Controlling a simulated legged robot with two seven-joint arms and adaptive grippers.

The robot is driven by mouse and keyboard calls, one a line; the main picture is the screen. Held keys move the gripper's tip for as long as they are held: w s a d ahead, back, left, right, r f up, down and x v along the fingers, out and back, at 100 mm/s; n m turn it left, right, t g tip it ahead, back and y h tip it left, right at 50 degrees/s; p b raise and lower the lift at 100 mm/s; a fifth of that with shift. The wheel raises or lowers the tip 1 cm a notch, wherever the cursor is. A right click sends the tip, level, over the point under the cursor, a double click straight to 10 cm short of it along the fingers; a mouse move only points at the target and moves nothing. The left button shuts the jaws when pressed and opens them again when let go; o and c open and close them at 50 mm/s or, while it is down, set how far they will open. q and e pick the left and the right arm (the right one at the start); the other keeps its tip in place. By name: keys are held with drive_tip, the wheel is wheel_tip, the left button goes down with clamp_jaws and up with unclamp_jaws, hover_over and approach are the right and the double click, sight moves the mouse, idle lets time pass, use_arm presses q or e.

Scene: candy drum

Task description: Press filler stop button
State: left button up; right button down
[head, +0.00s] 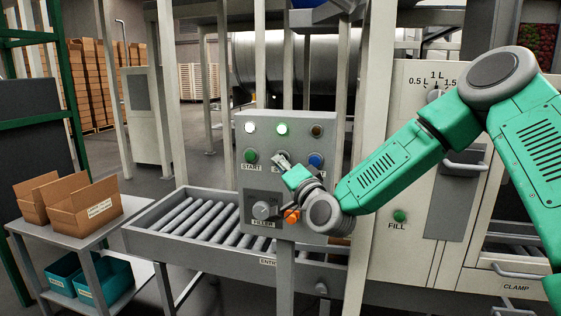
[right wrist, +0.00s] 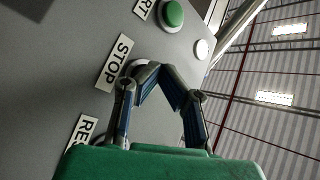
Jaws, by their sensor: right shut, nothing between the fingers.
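A grey control panel (head: 290,125) stands in the middle of the head view. Its green START button (head: 250,156) is on the left and its blue button (head: 316,160) on the right. My right gripper (head: 281,160) is shut and empty, its fingertips in front of the middle button position. In the right wrist view the shut fingertips (right wrist: 152,70) lie beside the STOP label (right wrist: 115,62). The STOP button is mostly hidden behind them; only a bit of its ring (right wrist: 136,66) shows. I cannot tell if the fingertips touch it. My left gripper is not in view.
The left lamp (head: 250,128) and middle lamp (head: 282,128) are lit; the right lamp (head: 317,131) is dark. A FILLER knob (head: 262,210) and an orange part (head: 292,215) sit below, near my wrist. A roller conveyor (head: 195,218) runs left, beside a table with cartons (head: 85,208).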

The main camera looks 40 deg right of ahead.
drive_tip(key=shift+w+d, duration=0.25)
drive_tip(key=shift+d, duration=0.05)
idle(0.9)
drive_tip(key=shift+a, duration=0.1)
drive_tip(key=shift+s+a, duration=0.5)
drive_tip(key=shift+a, duration=0.05)
drive_tip(key=shift+a, duration=0.1)
drive_tip(key=shift+s+a+b, duration=0.65)
drive_tip(key=shift+s+a, duration=1)
drive_tip(key=shift+a, duration=0.2)
drive_tip(key=shift+f, duration=0.1)
